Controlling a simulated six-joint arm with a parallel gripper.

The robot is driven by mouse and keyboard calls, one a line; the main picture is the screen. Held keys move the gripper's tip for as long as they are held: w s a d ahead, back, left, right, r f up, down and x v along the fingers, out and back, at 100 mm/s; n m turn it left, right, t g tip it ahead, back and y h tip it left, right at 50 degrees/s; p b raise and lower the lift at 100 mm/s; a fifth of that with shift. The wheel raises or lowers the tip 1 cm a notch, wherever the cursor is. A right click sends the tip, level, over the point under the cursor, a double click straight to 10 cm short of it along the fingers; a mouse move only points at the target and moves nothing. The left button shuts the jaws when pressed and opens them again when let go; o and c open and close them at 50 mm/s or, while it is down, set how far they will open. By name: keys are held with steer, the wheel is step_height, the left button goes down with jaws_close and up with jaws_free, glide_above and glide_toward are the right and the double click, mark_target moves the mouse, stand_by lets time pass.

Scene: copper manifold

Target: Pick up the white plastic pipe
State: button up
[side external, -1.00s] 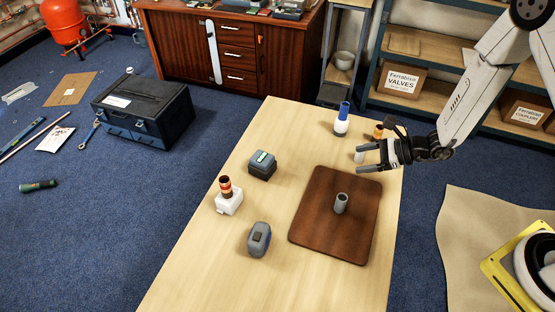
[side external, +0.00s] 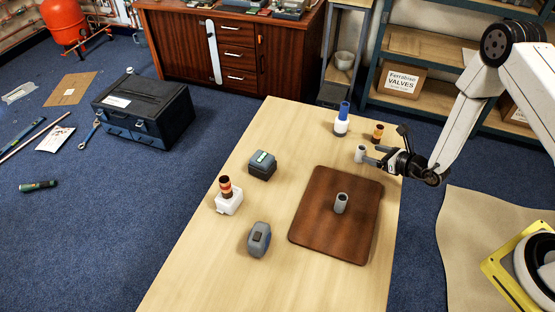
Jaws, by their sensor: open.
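The white plastic pipe (side external: 360,154) is a short pale cylinder standing upright on the table, beyond the far edge of the brown board. My gripper (side external: 371,155) is open, its fingers pointing left at the pipe from the right side. The fingertips are right beside the pipe; I cannot tell whether the pipe stands between them or whether they touch it. A grey pipe piece (side external: 341,203) stands upright on the brown board (side external: 318,232).
A copper-coloured fitting (side external: 378,133) stands just behind my gripper. A blue and white bottle (side external: 342,120) is at the back. A dark box (side external: 262,165), a white block with a copper piece (side external: 228,201) and a tape measure (side external: 259,239) stand left. The table's near part is clear.

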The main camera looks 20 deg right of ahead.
mark_target(353, 157)
steer(key=shift+x, duration=1.05)
steer(key=shift+w, duration=0.15)
steer(key=shift+x, duration=2.45)
steer(key=shift+f, duration=0.1)
steer(key=shift+c, duration=0.2)
jaws_close()
